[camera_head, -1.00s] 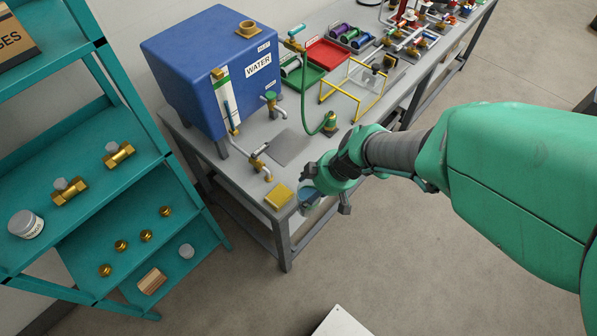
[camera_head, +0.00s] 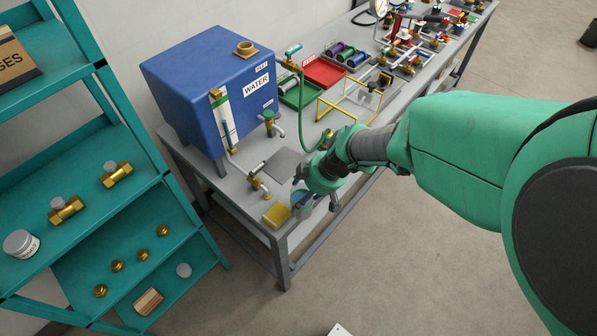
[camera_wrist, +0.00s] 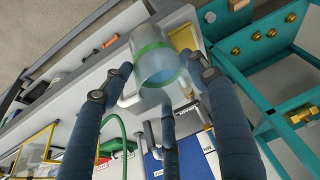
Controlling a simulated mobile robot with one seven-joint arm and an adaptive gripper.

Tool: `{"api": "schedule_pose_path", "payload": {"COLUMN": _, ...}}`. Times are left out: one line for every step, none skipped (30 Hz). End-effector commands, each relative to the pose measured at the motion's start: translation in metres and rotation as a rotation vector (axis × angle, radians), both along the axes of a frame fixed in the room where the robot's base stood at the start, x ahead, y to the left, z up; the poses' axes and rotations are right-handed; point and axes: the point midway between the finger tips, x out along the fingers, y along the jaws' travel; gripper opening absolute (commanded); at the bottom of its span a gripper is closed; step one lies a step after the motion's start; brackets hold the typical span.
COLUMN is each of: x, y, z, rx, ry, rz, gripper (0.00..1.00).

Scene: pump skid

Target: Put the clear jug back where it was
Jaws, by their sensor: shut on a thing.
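My gripper (camera_head: 310,195) is shut on the clear jug (camera_wrist: 157,62), with its dark blue fingers around the jug's side in the wrist view. The jug has a green band and looks bluish inside. In the head view the jug (camera_head: 301,200) is partly hidden by my gripper. It is close to the front edge of the grey bench (camera_head: 255,207), just right of a yellow sponge-like block (camera_head: 276,215). I cannot tell whether the jug's base touches the bench. A grey square plate (camera_head: 283,163) lies behind it, bare in the head view.
A blue water tank (camera_head: 205,80) with taps (camera_head: 259,186) stands behind on the bench. A green hose (camera_head: 304,120) and a yellow frame (camera_head: 345,105) lie to the right of the plate. A teal shelf (camera_head: 85,190) stands at left, apart from the bench.

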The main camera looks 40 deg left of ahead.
Motion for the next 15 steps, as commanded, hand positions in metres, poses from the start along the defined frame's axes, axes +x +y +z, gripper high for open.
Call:
{"api": "schedule_pose_path", "payload": {"x": 0.005, "y": 0.007, "z": 0.000, "rx": 0.001, "ry": 0.000, "rz": 0.001, "gripper": 0.03}}
{"api": "schedule_pose_path", "payload": {"x": 0.007, "y": 0.010, "z": -0.001, "rx": 0.001, "ry": 0.000, "rz": 0.000, "gripper": 0.03}}
{"api": "schedule_pose_path", "payload": {"x": 0.010, "y": 0.015, "z": -0.001, "rx": 0.001, "ry": -0.001, "rz": 0.000, "gripper": 0.03}}
{"api": "schedule_pose_path", "payload": {"x": 0.013, "y": 0.019, "z": -0.001, "rx": 0.001, "ry": -0.001, "rz": 0.000, "gripper": 0.03}}
{"api": "schedule_pose_path", "payload": {"x": 0.015, "y": 0.022, "z": -0.002, "rx": 0.001, "ry": 0.001, "rz": -0.001, "gripper": 0.03}}
{"api": "schedule_pose_path", "payload": {"x": 0.018, "y": 0.027, "z": -0.002, "rx": 0.001, "ry": 0.001, "rz": -0.001, "gripper": 0.03}}
{"api": "schedule_pose_path", "payload": {"x": 0.020, "y": 0.030, "z": -0.003, "rx": 0.001, "ry": 0.000, "rz": 0.000, "gripper": 0.03}}
{"api": "schedule_pose_path", "payload": {"x": 0.023, "y": 0.034, "z": -0.003, "rx": 0.001, "ry": 0.000, "rz": 0.000, "gripper": 0.03}}
{"api": "schedule_pose_path", "payload": {"x": 0.026, "y": 0.038, "z": -0.003, "rx": 0.001, "ry": 0.000, "rz": 0.000, "gripper": 0.03}}
{"api": "schedule_pose_path", "payload": {"x": 0.028, "y": 0.042, "z": -0.004, "rx": 0.001, "ry": 0.000, "rz": 0.001, "gripper": 0.03}}
{"api": "schedule_pose_path", "payload": {"x": 0.031, "y": 0.045, "z": -0.004, "rx": 0.001, "ry": 0.000, "rz": 0.001, "gripper": 0.03}}
{"api": "schedule_pose_path", "payload": {"x": 0.034, "y": 0.050, "z": -0.005, "rx": 0.001, "ry": -0.001, "rz": 0.001, "gripper": 0.03}}
{"api": "schedule_pose_path", "payload": {"x": 0.036, "y": 0.053, "z": -0.006, "rx": 0.001, "ry": 0.000, "rz": 0.000, "gripper": 0.03}}
{"api": "schedule_pose_path", "payload": {"x": 0.039, "y": 0.057, "z": -0.006, "rx": 0.001, "ry": 0.000, "rz": 0.000, "gripper": 0.03}}
{"api": "schedule_pose_path", "payload": {"x": 0.042, "y": 0.062, "z": -0.006, "rx": 0.001, "ry": -0.001, "rz": 0.000, "gripper": 0.03}}
